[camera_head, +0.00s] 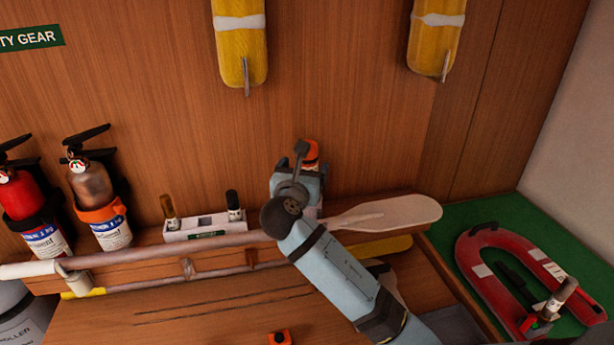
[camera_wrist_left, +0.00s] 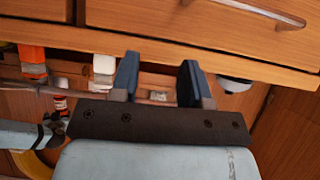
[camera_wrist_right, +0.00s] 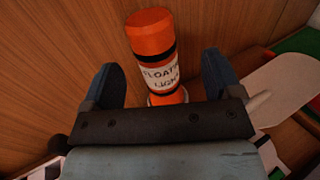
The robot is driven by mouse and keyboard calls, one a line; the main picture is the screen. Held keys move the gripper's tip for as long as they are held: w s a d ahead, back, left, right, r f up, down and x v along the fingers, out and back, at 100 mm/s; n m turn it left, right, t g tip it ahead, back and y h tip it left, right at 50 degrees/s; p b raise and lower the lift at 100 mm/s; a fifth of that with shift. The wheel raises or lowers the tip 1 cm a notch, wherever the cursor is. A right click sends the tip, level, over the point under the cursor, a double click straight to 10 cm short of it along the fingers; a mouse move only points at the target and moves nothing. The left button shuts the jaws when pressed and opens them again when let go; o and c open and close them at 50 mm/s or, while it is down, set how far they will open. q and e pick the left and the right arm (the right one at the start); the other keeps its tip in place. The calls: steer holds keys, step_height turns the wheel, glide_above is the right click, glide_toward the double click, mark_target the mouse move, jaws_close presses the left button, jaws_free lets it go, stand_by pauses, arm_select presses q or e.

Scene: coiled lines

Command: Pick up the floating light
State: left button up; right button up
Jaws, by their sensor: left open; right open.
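The floating light (camera_wrist_right: 156,60) is an orange cylinder with a white label and black bands. In the right wrist view it stands upright between the two spread fingers of my right gripper (camera_wrist_right: 163,82), with gaps on both sides. In the head view only the orange top of the light (camera_head: 310,151) shows, since my right arm hides the rest. My right gripper (camera_head: 303,165) is open there, at the shelf by the wooden wall. My left gripper (camera_wrist_left: 157,80) is open and empty in the left wrist view, close to a wooden drawer front.
A paddle (camera_head: 390,213) lies just right of my right gripper. A white box with dark-topped tubes (camera_head: 205,226) sits left of it. Two fire extinguishers (camera_head: 100,200) stand farther left. A red horseshoe buoy (camera_head: 490,265) lies on green at the right.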

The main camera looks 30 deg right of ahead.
mark_target(304, 161)
steer(key=x, duration=0.3)
steer(key=p+x, duration=0.1)
steer(key=x, duration=0.1)
steer(key=shift+w+a+r, duration=0.1)
steer(key=shift+w, duration=0.45)
steer(key=shift+w+d, duration=0.25)
steer(key=shift+c, duration=0.2)
jaws_close()
step_height(304, 161, up, 10)
steer(key=shift+f, duration=0.1)
